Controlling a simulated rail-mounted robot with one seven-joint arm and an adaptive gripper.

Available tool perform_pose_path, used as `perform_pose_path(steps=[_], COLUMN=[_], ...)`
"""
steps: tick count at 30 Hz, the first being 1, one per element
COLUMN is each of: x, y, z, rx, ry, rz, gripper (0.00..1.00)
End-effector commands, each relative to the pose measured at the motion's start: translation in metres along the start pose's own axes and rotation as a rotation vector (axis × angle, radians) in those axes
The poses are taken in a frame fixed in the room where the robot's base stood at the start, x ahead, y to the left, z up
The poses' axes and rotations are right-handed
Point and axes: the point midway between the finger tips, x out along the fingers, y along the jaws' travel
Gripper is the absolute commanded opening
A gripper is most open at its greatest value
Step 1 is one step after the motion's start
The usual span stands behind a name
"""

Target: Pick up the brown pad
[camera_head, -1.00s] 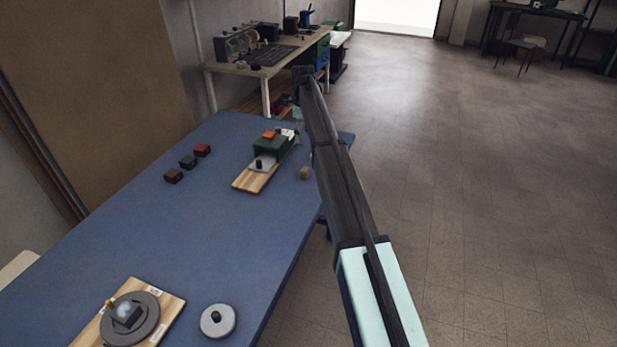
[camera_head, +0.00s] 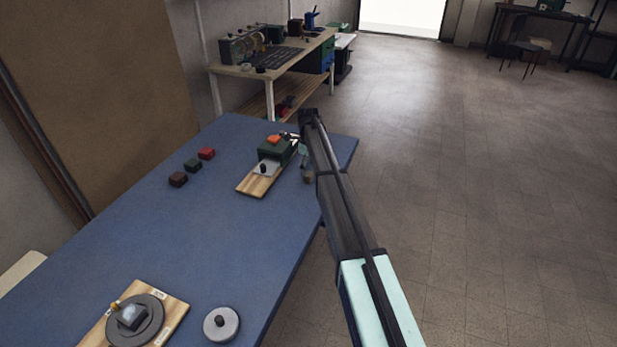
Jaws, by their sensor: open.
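The brown pad (camera_head: 177,179) is a small dark brown block lying on the blue table (camera_head: 190,235), nearest in a short row of three. A dark green block (camera_head: 193,165) and a red block (camera_head: 206,153) lie just behind it, apart from it. My gripper (camera_head: 303,156) is small and partly hidden behind my arm, near the table's right edge. It is open, well to the right of the brown pad and apart from it.
A wooden board (camera_head: 255,187) with a green and grey device (camera_head: 272,150) stands between my gripper and the blocks. A small tan piece (camera_head: 308,177) lies by the right edge. A round grey part (camera_head: 221,324) and a board with a disc (camera_head: 134,317) are in front. The table's middle is clear.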

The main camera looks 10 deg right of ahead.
Motion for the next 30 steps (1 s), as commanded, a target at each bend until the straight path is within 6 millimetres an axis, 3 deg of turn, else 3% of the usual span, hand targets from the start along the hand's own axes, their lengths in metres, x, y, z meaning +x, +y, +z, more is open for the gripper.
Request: perform_pose_path(steps=[7,15,23,28,30], x=[0.014,0.048,0.053,0.053,0.053], y=[-0.002,-0.004,-0.004,-0.004,-0.004], z=[0.000,0.001,0.001,0.001,0.001], rx=[0.000,0.000,0.000,0.000,0.000], ry=[0.001,0.001,0.000,0.000,0.000], rz=[0.002,0.002,0.000,0.000,0.000], gripper=[0.75,0.75,0.75,0.19,0.18])
